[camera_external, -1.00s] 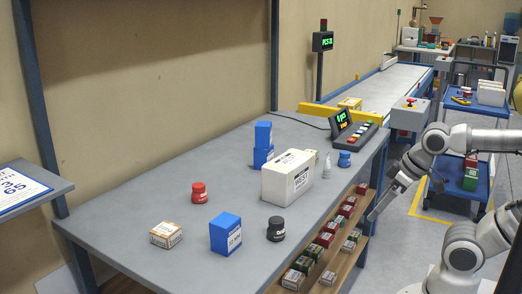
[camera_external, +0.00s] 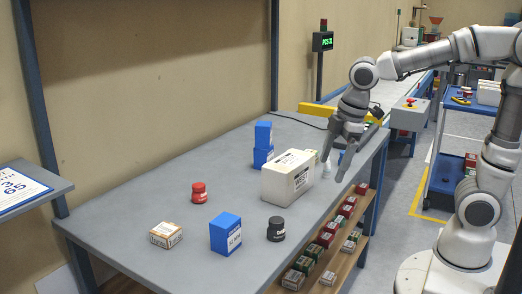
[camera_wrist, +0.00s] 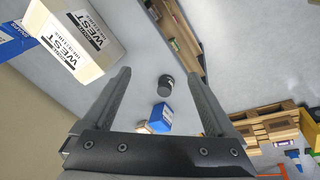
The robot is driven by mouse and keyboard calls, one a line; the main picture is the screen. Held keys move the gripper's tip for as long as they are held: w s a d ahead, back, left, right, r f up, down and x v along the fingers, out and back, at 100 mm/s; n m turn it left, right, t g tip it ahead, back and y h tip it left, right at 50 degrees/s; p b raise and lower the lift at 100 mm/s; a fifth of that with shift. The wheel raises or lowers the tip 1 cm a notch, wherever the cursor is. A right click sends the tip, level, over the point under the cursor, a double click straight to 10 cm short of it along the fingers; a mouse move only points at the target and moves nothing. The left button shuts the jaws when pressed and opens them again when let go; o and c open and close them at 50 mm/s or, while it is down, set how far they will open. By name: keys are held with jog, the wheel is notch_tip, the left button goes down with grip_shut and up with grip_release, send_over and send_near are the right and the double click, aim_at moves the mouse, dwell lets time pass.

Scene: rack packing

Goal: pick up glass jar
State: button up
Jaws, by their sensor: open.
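A dark jar (camera_external: 276,229) stands at the front edge, and a red jar (camera_external: 199,193) stands farther left. My gripper is open and empty, pointing down above the table's right part, beside the white WEST box (camera_external: 287,178). In the wrist view, the dark jar (camera_wrist: 166,86) appears between the open fingers (camera_wrist: 159,74) but well beyond them.
A blue box (camera_external: 225,233) and a small carton (camera_external: 166,235) stand at the front left. A lower shelf (camera_external: 318,277) holds several small boxes.

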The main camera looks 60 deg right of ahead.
jog(key=w+a+r+n+g+p, duration=0.2)
jog(key=w+a+r+n+p, duration=0.2)
jog(key=w+a+n+p, duration=0.15)
jog(key=n+g+p, duration=0.1)
jog(key=n+p, duration=0.4)
jog(key=p, duration=0.1)
send_over(276, 220)
notch_tip(276, 220, down, 2)
notch_tip(276, 220, down, 11)
jog(key=shift+w+a+f+b, duration=0.1)
jog(key=shift+f+b, duration=0.05)
jog(key=shift+b, duration=0.45)
jog(key=shift+f+b, duration=0.35)
jog(key=shift+f, duration=2.7)
jog(key=c, duration=1.4)
jog(key=shift+r, duration=0.1)
grip_shut()
